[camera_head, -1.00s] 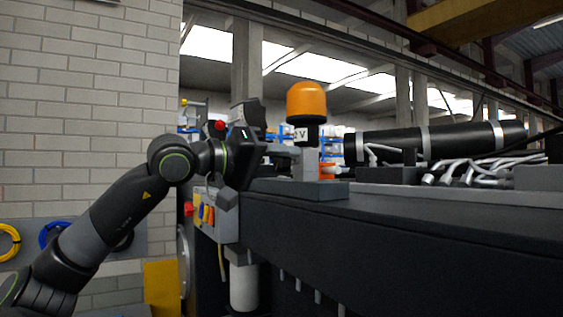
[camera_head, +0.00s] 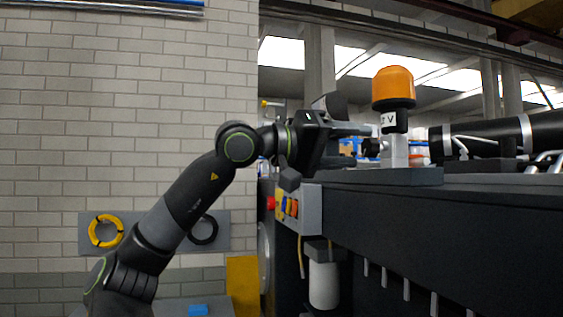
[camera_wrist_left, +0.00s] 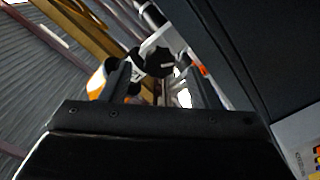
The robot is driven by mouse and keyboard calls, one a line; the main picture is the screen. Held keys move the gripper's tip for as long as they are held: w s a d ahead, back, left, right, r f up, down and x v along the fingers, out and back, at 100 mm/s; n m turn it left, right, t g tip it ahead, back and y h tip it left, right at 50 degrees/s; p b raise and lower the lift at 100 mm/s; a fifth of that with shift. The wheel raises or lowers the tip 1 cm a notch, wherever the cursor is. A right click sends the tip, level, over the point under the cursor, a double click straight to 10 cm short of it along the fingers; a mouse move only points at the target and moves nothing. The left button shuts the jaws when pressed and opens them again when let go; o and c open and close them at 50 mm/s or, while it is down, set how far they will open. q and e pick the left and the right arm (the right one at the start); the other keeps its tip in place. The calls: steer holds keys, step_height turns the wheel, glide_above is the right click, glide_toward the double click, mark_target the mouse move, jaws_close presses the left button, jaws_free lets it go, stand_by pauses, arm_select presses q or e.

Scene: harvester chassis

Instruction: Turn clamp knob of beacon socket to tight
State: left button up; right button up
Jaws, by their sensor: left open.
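The orange beacon (camera_head: 393,88) stands upright on a light grey socket post (camera_head: 396,152) at the edge of the dark chassis. A small black clamp knob (camera_head: 372,147) shows at the post's left side. In the left wrist view the lobed black knob (camera_wrist_left: 158,62) lies between my two fingers, and part of the orange beacon (camera_wrist_left: 97,80) shows at left. My left gripper (camera_head: 368,137) is open, with its fingers reaching from the left to the knob. I cannot tell whether they touch it. My right gripper is not in view.
The dark chassis deck (camera_head: 470,179) runs to the right, with a black cylinder (camera_head: 490,137) and pale hoses on it. A grey control box (camera_head: 311,208) with coloured switches sits below my left gripper. A brick wall (camera_head: 130,130) stands behind my arm.

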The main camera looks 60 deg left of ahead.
arm_select(q)
steer(key=b+v, duration=0.6)
steer(key=v, duration=0.7)
steer(key=shift+s, duration=0.25)
